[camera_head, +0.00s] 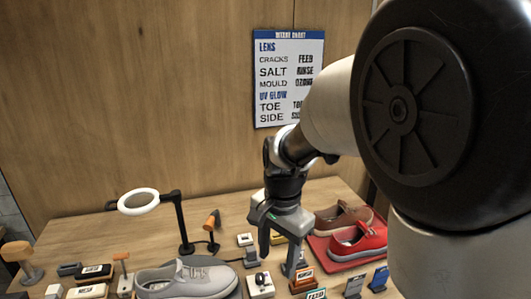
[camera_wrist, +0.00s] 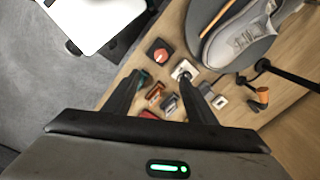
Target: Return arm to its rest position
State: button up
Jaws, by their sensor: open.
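My gripper (camera_head: 278,243) hangs over the middle of the table in the head view, fingers pointing down. Its two fingers are apart with nothing held between them. In the wrist view the gripper (camera_wrist: 168,92) is also open, above small blocks and switches on the table. My arm reaches in from the right of the head view. A grey sneaker (camera_head: 186,280) lies at the front, left of my gripper; it also shows in the wrist view (camera_wrist: 238,38). A red sneaker (camera_head: 358,242) and a brown sneaker (camera_head: 342,219) sit to the right.
A ring lamp (camera_head: 138,202) on a black stand rises left of my gripper. An orange-headed tool (camera_head: 211,222) stands beside it. Small labelled blocks, such as FEED (camera_head: 316,294), line the front. A chart (camera_head: 288,78) hangs on the wooden wall. The space above the table's left side is mostly free.

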jog(key=s+d+r+n+t+p, duration=0.1)
jog(key=s+d+r+n+t, duration=0.4)
jog(key=s+d+r+n, duration=0.3)
jog(key=shift+s+d+r+n, duration=0.3)
jog(key=shift+s+d+r, duration=1.3)
jog(key=shift+s+r, duration=1.35)
jog(key=shift+s+f, duration=0.15)
